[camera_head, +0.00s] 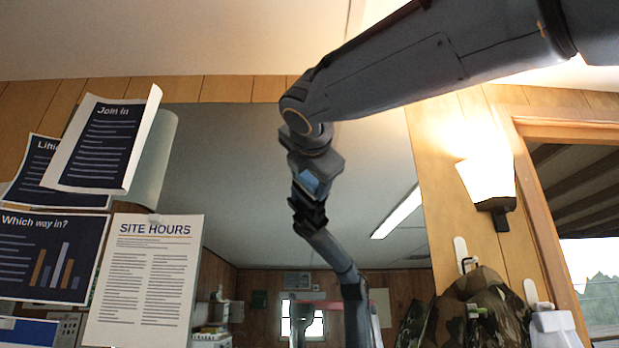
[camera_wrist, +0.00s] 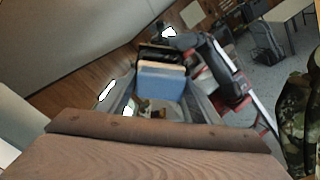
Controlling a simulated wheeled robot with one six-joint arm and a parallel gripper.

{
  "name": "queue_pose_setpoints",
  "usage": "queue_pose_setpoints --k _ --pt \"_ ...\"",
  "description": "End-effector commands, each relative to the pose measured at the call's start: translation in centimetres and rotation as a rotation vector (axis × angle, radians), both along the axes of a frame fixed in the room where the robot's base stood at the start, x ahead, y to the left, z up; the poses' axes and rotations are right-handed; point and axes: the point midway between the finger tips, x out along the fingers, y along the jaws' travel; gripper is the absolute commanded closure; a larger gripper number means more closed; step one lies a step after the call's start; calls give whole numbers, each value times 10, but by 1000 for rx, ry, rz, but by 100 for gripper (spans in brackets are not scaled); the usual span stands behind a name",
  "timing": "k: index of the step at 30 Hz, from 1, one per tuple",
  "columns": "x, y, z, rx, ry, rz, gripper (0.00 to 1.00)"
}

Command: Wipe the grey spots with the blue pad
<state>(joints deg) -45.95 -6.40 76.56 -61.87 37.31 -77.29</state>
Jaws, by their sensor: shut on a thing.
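My gripper (camera_head: 312,168) is shut on the blue pad (camera_head: 312,181) in the middle of the head view. It holds the pad in front of a large mirror (camera_head: 240,170) on the panelled wall. The mirror shows a reflection of my arm below the gripper. I cannot tell whether the pad touches the glass. In the wrist view a light blue face (camera_wrist: 161,80), apparently the pad in the mirror, shows between grey bars. A brown wood-grained surface fills the bottom of that view; I cannot tell what it belongs to. I cannot make out any grey spots.
Posters and a "SITE HOURS" sheet (camera_head: 145,280) hang at the left, over the mirror's edge. A lit wall lamp (camera_head: 487,182) and a camouflage jacket (camera_head: 485,308) on a hook are at the right, beside a wood-framed window (camera_head: 590,285). The room in the mirror is reflected.

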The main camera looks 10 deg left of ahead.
Motion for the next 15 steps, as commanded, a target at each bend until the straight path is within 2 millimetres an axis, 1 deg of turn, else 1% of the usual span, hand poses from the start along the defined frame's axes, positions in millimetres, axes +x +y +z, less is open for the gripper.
queue_pose_setpoints --k 15 --pt "10 2 0 0 1 -1 60"
